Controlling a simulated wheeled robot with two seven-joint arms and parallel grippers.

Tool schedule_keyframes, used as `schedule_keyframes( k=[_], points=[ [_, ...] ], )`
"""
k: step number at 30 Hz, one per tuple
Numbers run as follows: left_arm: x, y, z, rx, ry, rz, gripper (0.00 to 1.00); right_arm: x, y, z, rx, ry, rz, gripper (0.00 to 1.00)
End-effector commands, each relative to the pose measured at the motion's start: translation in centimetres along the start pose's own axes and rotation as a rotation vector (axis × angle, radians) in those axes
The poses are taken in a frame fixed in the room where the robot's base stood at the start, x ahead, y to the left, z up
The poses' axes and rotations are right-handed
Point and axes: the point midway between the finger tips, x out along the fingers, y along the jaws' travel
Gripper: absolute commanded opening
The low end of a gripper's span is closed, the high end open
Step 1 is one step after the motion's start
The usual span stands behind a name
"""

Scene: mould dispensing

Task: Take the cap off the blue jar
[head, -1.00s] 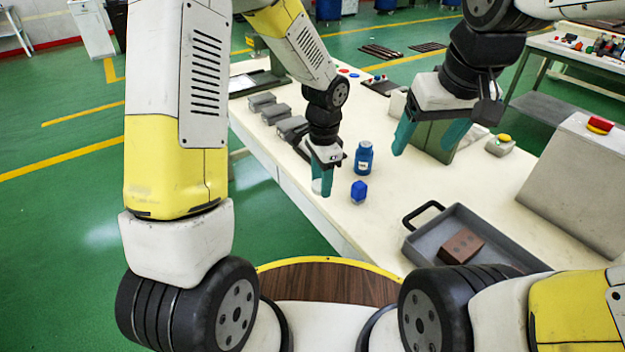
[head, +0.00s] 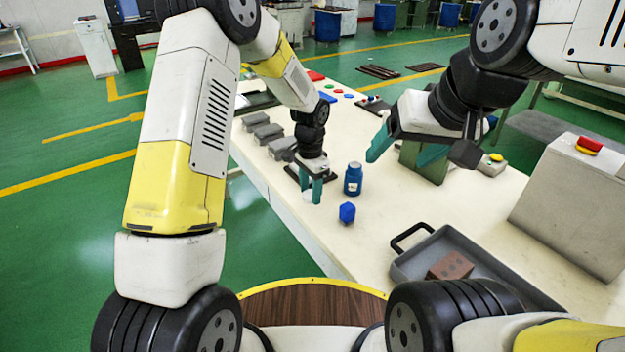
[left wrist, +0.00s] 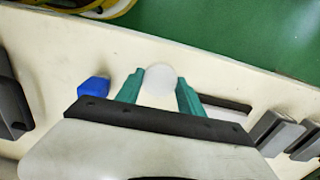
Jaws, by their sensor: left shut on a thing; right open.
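I cannot tell what the white thing is. My right gripper (head: 406,151) is open and empty, above and to the right of the jar, its teal fingers pointing down and left.
A blue faceted block (head: 347,213) sits in front of the jar. A grey tray (head: 455,243) holds a brown brick (head: 450,265). Grey blocks (head: 268,132) line the left edge. A box with a red button (head: 590,144) stands right.

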Motion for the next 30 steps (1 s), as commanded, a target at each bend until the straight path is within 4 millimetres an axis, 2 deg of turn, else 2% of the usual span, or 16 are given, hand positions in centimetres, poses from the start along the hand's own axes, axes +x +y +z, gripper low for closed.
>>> schedule_keyframes(
  k=[9, 15, 26, 27, 30],
  points=[
    [0.4, -1.8, -2.0, 0.0, -0.001, 0.001, 0.0, 0.0, 0.0, 0.0, 0.0, 0.0, 0.0, 0.74],
    [3.5, -1.6, -1.8, 0.0, -0.003, 0.001, 0.0, 0.0, 0.0, 0.0, 0.0, 0.0, 0.0, 0.74],
    [4.0, -1.7, -1.8, 0.0, -0.002, 0.0, 0.0, 0.0, 0.0, 0.0, 0.0, 0.0, 0.0, 0.74],
    [4.0, -1.7, -1.9, 0.0, -0.001, 0.0, 0.49, 0.0, 0.0, 0.0, 0.0, 0.0, 0.0, 0.74],
    [4.0, -1.7, -1.9, 0.0, -0.001, 0.0, 0.67, 0.0, 0.0, 0.0, 0.0, 0.0, 0.0, 0.74]
  ],
)
